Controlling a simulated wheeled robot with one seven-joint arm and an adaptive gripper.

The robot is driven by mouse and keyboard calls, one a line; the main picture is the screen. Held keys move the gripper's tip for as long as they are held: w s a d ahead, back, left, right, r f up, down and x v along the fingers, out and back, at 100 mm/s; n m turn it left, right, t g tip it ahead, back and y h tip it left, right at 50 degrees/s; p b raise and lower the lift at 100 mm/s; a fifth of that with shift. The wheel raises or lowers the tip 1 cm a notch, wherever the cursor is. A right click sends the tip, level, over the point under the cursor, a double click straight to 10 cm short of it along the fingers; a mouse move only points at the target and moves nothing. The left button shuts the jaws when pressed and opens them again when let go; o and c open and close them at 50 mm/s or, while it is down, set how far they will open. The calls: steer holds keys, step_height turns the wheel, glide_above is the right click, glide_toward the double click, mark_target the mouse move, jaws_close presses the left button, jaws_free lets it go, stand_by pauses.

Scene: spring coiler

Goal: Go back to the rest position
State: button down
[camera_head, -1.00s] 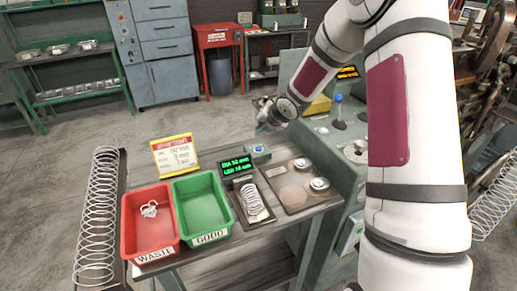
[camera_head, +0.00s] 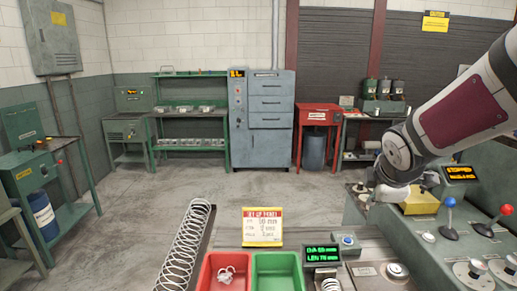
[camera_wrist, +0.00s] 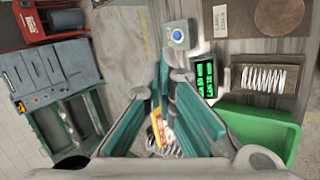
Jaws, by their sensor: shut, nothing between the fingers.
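My gripper (camera_head: 362,191) hangs at the end of my arm, over the left edge of the grey machine at the right. In the wrist view my gripper (camera_wrist: 166,74) shows its teal fingers together, with nothing held between them. A coiled spring (camera_wrist: 262,79) lies on a dark plate in the wrist view, apart from my gripper. In the head view the spring (camera_head: 331,285) is cut off by the bottom edge.
The red bin (camera_head: 209,270) holds a tangled wire, with the green bin (camera_head: 277,262) beside it. A sign (camera_head: 262,227), green display (camera_head: 322,255) and button box (camera_head: 346,243) stand behind. Blue lever (camera_head: 449,203) and red lever (camera_head: 505,211) rise from the machine. Floor behind is open.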

steer(key=s+a+r+m, duration=0.1)
steer(key=s+a+m, duration=0.2)
steer(key=s, duration=0.6)
steer(key=s+a+r+m+g+y, duration=0.1)
steer(key=s+a+m, duration=0.2)
steer(key=s+m, duration=0.4)
steer(key=s+a+r+m+g+y, duration=0.1)
steer(key=s+m, duration=0.4)
steer(key=s, duration=0.5)
steer(key=shift+s+a+r, duration=0.3)
steer(key=shift+a+r, duration=0.2)
steer(key=shift+a, duration=0.4)
